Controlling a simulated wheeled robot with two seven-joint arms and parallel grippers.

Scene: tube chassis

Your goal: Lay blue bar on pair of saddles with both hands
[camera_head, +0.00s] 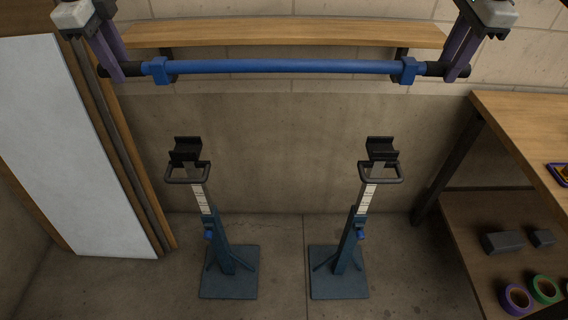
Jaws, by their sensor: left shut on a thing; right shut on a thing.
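The blue bar (285,67) hangs level across the top of the head view, with black ends and a blue collar near each end. My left gripper (116,70) is shut on its left black end. My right gripper (454,69) is shut on its right black end. Two saddles stand apart on the floor below the bar, the left saddle (186,150) and the right saddle (381,149). Each has a black cradle on a post with a blue-grey base. Both cradles are empty, and the bar is clear of them.
A wooden shelf (280,33) runs along the back wall. White and brown panels (75,150) lean at the left. A wooden workbench (530,135) stands at the right, with grey blocks and tape rolls (516,299) on its lower shelf. The floor between the stands is clear.

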